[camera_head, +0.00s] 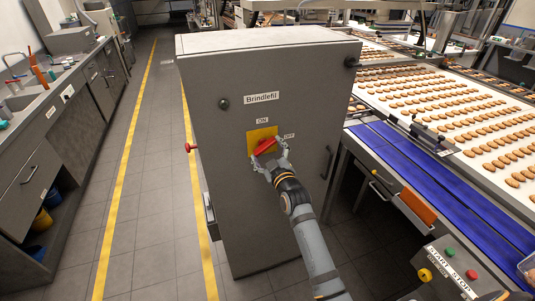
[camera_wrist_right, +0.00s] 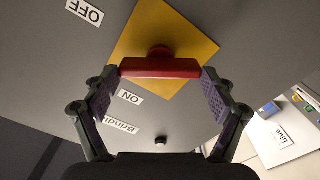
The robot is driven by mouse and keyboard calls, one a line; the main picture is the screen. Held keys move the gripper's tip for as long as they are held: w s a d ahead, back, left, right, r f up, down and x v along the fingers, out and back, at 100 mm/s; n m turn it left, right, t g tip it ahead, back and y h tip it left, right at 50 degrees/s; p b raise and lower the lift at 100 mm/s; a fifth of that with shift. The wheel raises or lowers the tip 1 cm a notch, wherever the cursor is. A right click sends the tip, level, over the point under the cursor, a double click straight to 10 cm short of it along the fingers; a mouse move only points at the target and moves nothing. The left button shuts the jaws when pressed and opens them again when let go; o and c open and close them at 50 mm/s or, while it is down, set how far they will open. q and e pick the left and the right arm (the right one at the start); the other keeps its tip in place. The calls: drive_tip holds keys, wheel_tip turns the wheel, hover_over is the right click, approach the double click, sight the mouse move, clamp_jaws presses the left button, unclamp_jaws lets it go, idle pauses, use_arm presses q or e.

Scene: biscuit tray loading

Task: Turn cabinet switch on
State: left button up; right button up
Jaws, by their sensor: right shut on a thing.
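The grey cabinet (camera_head: 235,180) labelled "Brindlefil" stands in the middle of the head view. Its red switch handle (camera_head: 264,145) sits on a yellow plate (camera_head: 254,135). An "ON" label (camera_head: 262,121) is above the plate and an "OFF" label (camera_head: 289,135) is to its right. The handle lies slanted, its right end higher. My right gripper (camera_head: 268,152) is at the switch. In the right wrist view its two fingers (camera_wrist_right: 161,86) are at the two ends of the red handle (camera_wrist_right: 160,68), shut on it. My left gripper is not in view.
A conveyor with rows of biscuits (camera_head: 450,95) and a blue belt (camera_head: 440,185) run along the right. A start/stop panel (camera_head: 450,270) is at lower right. A counter with a sink (camera_head: 25,100) is at left. The tiled aisle (camera_head: 145,180) between is clear.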

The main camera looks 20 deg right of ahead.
drive_tip(key=n+b, duration=0.1)
drive_tip(key=n, duration=0.4)
drive_tip(key=shift+f+n, duration=0.15)
drive_tip(key=shift+n, duration=0.15)
drive_tip(key=n+b, duration=0.1)
drive_tip(key=n, duration=0.4)
drive_tip(key=shift+a+n, duration=0.1)
drive_tip(key=shift+n, duration=0.2)
drive_tip(key=shift+f+b, duration=0.1)
drive_tip(key=shift+b, duration=0.2)
drive_tip(key=o, duration=1)
drive_tip(key=s, duration=1.2)
drive_tip(key=shift+d, duration=0.2)
